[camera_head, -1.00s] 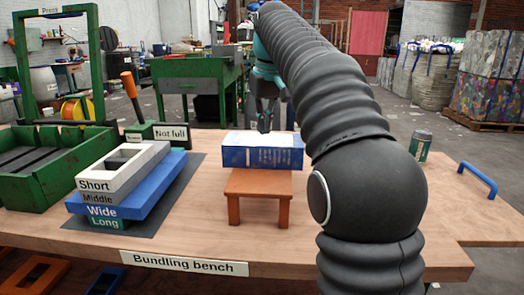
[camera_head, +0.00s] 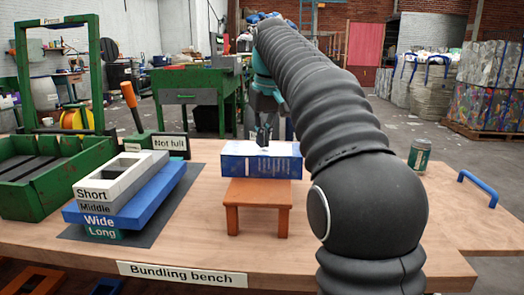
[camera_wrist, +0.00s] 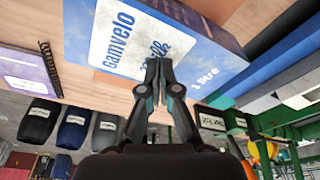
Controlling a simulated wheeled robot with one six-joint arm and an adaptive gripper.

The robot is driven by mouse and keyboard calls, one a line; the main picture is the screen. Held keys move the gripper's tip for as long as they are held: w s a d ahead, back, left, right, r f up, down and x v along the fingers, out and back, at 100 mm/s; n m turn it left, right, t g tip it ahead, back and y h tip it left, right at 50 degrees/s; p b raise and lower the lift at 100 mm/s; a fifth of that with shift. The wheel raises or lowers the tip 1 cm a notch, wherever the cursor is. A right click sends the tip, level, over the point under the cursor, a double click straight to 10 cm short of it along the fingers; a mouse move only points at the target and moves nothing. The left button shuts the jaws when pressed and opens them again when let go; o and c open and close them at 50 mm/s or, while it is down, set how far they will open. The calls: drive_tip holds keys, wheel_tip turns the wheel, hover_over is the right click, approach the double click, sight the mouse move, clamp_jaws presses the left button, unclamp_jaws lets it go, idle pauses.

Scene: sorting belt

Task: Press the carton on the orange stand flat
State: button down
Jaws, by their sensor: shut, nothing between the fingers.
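The blue and white carton (camera_head: 261,161) lies on its side on the orange stand (camera_head: 258,194) and keeps its full box shape. The carton also shows close up in the wrist view (camera_wrist: 205,45), with its printed face towards the camera. My gripper (camera_head: 264,146) is shut and empty, pointing down at the top of the carton. In the wrist view its two fingertips (camera_wrist: 158,64) are together in front of the carton's printed face. I cannot tell whether the tips touch the carton.
Left on the bench are stacked frames labelled Short, Middle, Wide and Long (camera_head: 115,195), a green tray (camera_head: 45,185) and an orange lever (camera_head: 130,100). A green can (camera_head: 419,157) and a blue handle (camera_head: 477,190) are at the right. The bench in front of the stand is clear.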

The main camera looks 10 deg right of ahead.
sight(262, 156)
drive_tip(key=shift+f+b, duration=0.3)
drive_tip(key=shift+f, duration=0.2)
drive_tip(key=shift+f, duration=0.3)
drive_tip(key=shift+b+x, duration=0.75)
drive_tip(key=shift+x, duration=0.15)
drive_tip(key=shift+s+r, duration=0.15)
drive_tip(key=shift+s, duration=0.05)
drive_tip(key=p+v, duration=0.2)
drive_tip(key=w+p+v, duration=0.1)
drive_tip(key=p+v, duration=0.1)
drive_tip(key=p, duration=0.1)
drive_tip(key=shift+r, duration=0.35)
drive_tip(key=shift+w+v, duration=0.25)
drive_tip(key=shift+v, duration=0.85)
drive_tip(key=shift+w+v, duration=0.2)
drive_tip(key=shift+v, duration=0.85)
drive_tip(key=shift+s+a+r, duration=0.1)
drive_tip(key=shift+a, duration=0.1)
